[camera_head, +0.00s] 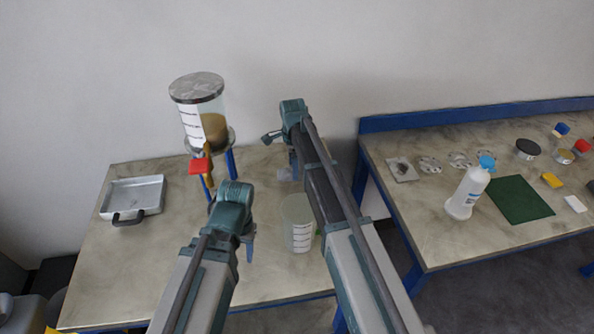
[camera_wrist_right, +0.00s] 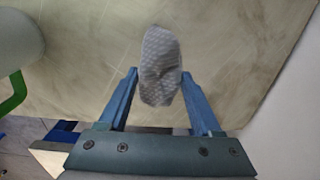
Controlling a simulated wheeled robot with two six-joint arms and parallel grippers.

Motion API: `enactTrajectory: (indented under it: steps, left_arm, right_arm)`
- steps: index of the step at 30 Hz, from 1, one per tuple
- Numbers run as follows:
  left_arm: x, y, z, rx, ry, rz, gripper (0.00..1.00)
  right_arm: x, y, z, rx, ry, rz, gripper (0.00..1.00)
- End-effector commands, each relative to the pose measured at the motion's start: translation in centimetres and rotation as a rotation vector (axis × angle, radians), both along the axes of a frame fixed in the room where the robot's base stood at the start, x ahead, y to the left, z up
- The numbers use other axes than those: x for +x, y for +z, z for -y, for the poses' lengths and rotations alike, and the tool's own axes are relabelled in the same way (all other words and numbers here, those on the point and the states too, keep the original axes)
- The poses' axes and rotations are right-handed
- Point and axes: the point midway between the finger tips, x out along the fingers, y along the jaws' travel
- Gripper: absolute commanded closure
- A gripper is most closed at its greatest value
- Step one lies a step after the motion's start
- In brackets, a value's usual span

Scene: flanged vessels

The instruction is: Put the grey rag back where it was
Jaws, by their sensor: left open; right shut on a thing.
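The grey rag (camera_wrist_right: 160,65) is a crumpled, dimpled cloth between the fingertips of my right gripper (camera_wrist_right: 160,74), which is shut on it. The worktop shows behind it in the right wrist view; I cannot tell whether the rag touches it. In the head view my right gripper (camera_head: 290,168) is over the back right of the left table, and the rag shows only as a small pale patch, partly hidden by my arm. My left gripper (camera_head: 250,244) is open, over the middle of the same table; its fingers are mostly hidden by its wrist.
A lidded clear vessel (camera_head: 212,108) with brown contents stands at the back, with a red handle (camera_head: 200,166) below. A metal pan (camera_head: 133,196) is at left. A measuring jug (camera_head: 298,222) stands beside my right arm. The right table holds a white bottle (camera_head: 467,193) and green mat (camera_head: 518,199).

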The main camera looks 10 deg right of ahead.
Motion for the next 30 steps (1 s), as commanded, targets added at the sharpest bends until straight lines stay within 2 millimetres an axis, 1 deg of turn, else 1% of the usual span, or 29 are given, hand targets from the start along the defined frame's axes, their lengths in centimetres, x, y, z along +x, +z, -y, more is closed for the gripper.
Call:
enactTrajectory:
  steps: [5, 7, 9, 12, 21, 25, 26, 30]
  left_arm:
    - [0.0, -0.3, 0.0, 0.000, 0.000, 0.000, 0.50]
    - [0.0, -1.8, 0.0, 0.000, 0.000, 0.000, 0.50]
    - [0.0, -2.9, 0.0, 0.000, 0.000, 0.000, 0.50]
    - [0.0, -3.9, 0.0, 0.000, 0.000, 0.000, 0.50]
    - [0.0, -3.7, 0.0, 0.000, 0.000, 0.000, 0.50]
    - [0.0, -4.1, 0.0, 0.000, 0.000, 0.000, 0.50]
    - [0.0, -3.9, 0.0, 0.000, 0.000, 0.000, 0.50]
    - [0.0, -3.9, 0.0, 0.000, 0.000, 0.000, 0.50]
  right_arm:
    - [2.1, -0.3, 1.6, 0.000, -0.003, 0.000, 0.79]
    - [1.9, -1.8, 1.6, 0.000, -0.001, 0.000, 0.79]
    - [1.8, -2.9, 1.6, 0.000, -0.001, 0.000, 0.79]
    - [1.8, -3.9, 1.6, 0.000, -0.001, 0.000, 0.79]
    - [1.8, -3.7, 1.5, 0.000, -0.001, 0.000, 0.79]
    - [1.8, -4.1, 1.5, 0.000, -0.001, 0.000, 0.79]
    - [1.8, -3.9, 1.5, 0.000, -0.001, 0.000, 0.29]
    - [1.8, -3.9, 1.5, 0.000, -0.001, 0.000, 0.04]
